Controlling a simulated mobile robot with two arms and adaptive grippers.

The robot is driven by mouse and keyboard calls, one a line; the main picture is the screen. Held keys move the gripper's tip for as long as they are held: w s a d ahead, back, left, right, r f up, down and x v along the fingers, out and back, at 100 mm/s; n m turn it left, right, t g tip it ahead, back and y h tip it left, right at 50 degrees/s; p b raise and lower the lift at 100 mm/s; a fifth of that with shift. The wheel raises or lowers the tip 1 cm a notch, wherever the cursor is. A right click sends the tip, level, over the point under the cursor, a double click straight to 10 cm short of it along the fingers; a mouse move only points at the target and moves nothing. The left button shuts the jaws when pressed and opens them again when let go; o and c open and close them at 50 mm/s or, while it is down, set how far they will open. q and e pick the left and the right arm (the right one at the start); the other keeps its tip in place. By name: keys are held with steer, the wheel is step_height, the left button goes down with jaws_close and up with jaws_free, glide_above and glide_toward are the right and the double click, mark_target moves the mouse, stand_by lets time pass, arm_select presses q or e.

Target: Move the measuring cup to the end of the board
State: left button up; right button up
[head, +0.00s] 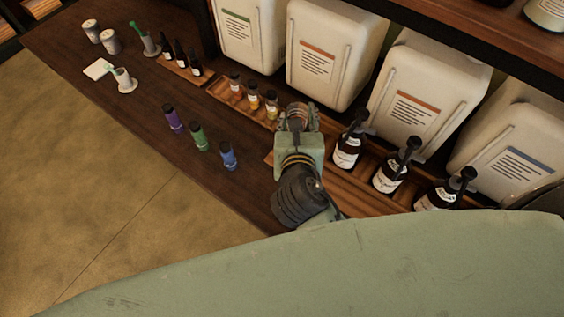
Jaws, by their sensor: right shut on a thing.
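My right gripper (297,116) is over the wooden boards near the middle of the head view, with its arm coming up from below. It is shut on a small, round, copper-brown thing (299,108), which looks like the measuring cup but is mostly hidden by the fingers. One wooden board (269,158) shows its left end beside my gripper and carries brown pump bottles (348,150) to the right. Another wooden board (222,90) carries small amber bottles (253,99) just left of my gripper. My left gripper is not in view.
Large white containers (318,60) stand behind the boards. Purple, green and blue small bottles (198,137) stand on the dark counter (130,105) at left. White holders (124,80), jars and dark dropper bottles (180,55) stand farther left.

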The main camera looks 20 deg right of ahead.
steer(key=f+y, duration=0.1)
steer(key=f, duration=0.2)
steer(key=a+f+n+b, duration=0.1)
steer(key=f, duration=0.2)
steer(key=s+a+f+n+y+b, duration=0.1)
steer(key=f, duration=0.2)
steer(key=shift+f+t+y, duration=0.3)
steer(key=shift+f, duration=0.1)
step_height(320, 180, down, 4)
steer(key=shift+r+b, duration=0.2)
steer(key=shift+b, duration=0.3)
steer(key=shift+f, duration=0.25)
steer(key=shift+f, duration=0.15)
steer(key=o, duration=1.2)
